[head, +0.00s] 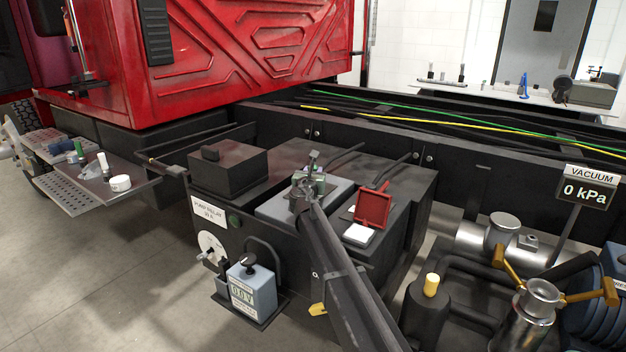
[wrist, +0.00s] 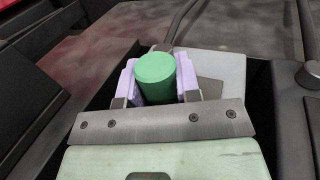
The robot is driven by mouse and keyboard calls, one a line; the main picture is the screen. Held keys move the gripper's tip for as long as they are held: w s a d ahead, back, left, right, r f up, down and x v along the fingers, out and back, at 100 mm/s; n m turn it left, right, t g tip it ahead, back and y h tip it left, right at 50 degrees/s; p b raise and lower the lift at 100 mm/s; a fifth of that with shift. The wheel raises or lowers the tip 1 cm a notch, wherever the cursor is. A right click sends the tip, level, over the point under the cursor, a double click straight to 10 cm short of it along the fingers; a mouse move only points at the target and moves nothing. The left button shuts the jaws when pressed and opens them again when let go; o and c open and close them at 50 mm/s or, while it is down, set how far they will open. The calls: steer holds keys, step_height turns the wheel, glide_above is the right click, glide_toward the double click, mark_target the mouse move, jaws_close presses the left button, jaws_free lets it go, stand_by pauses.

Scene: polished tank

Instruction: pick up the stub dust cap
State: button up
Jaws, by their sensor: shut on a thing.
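The stub dust cap shows as a short green cylinder (wrist: 155,70) in the wrist view. My gripper (wrist: 157,82) is shut on it, with a lilac finger pad against each side. The cap's flat top faces up toward the camera and its lower part is hidden between the fingers and the bracket. In the head view my gripper (head: 312,176) is over the grey block on top of the dark chassis box. The cap cannot be made out clearly there.
A red open-lidded holder (head: 373,208) and a white pad (head: 358,233) lie right of my arm. A black raised box (head: 228,168) stands to the left. A side shelf (head: 135,187) holds small items. Pipes and a vacuum gauge sign (head: 585,190) are at right.

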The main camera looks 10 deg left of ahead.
steer(key=shift+r, duration=0.15)
step_height(320, 180, up, 20)
steer(key=p, duration=2)
steer(key=shift+f, duration=0.2)
